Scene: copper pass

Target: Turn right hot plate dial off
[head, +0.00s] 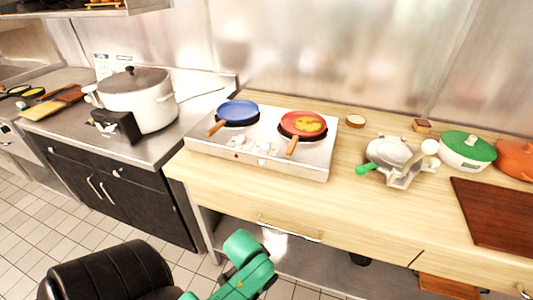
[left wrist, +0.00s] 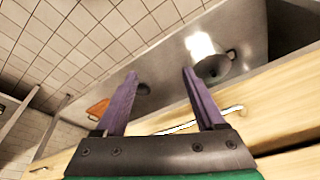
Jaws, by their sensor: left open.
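The steel double hot plate (head: 215,148) stands on the wooden counter in the head view. A blue pan (head: 238,110) sits on its left burner. A red pan (head: 290,124) with yellow food (head: 309,124) sits on its right burner. Small pale dials show along its front, but they are too small to read a setting, and I cannot clearly single out the right one. My left gripper shows in the left wrist view (left wrist: 160,75), its purple fingers apart with nothing between them. It is away from the hot plate. My right gripper is not in view.
A large white pot (head: 138,105) stands on the left steel counter. A white appliance with a green knob (head: 362,169), a green-lidded pot (head: 467,149) and a brown board (head: 497,210) are on the right. The wood in front of the hot plate (head: 270,195) is clear.

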